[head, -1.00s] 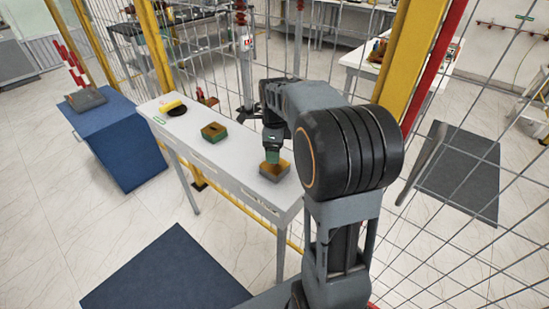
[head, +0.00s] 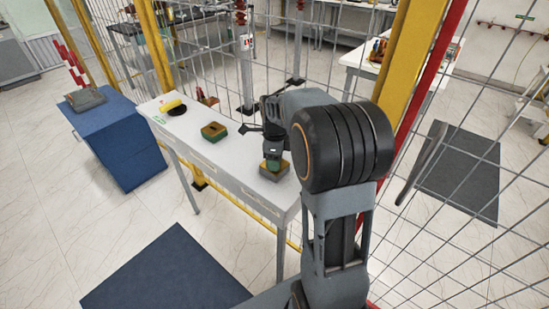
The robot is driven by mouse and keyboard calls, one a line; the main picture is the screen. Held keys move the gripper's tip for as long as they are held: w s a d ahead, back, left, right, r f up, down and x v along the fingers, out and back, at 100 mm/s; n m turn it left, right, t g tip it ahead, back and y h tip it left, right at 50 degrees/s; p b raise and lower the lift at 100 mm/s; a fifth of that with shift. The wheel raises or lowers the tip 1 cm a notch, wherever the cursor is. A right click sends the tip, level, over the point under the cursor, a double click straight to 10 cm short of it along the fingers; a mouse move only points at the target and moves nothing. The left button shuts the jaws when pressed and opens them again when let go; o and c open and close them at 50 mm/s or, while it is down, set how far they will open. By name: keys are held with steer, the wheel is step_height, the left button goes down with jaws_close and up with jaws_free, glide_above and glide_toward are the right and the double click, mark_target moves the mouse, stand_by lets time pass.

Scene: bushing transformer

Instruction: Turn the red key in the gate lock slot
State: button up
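My gripper (head: 272,155) points down over a small block with a tan top and grey sides (head: 274,175) at the near right end of the white table (head: 234,168). Something green shows at the gripper's lower end, at or very near the block's top. Whether the fingers are open or shut is too small to tell. A second block, olive-yellow with a dark slot in its top (head: 214,131), sits on the table to the left. I cannot make out a red key; the gripper hides part of the right block's top.
A yellow cylinder (head: 172,105) and a black disc lie at the table's far left end, with a small reddish-brown item (head: 206,98) behind. A wire fence with yellow posts (head: 402,70) runs behind the table. A blue cabinet (head: 120,140) stands left.

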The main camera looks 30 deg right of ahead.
steer(key=c, duration=0.6)
steer(key=m, duration=0.5)
steer(key=shift+p, duration=0.4)
steer(key=shift+c, duration=0.2)
steer(key=o, duration=1)
steer(key=shift+o, duration=0.2)
step_height(320, 180, up, 14)
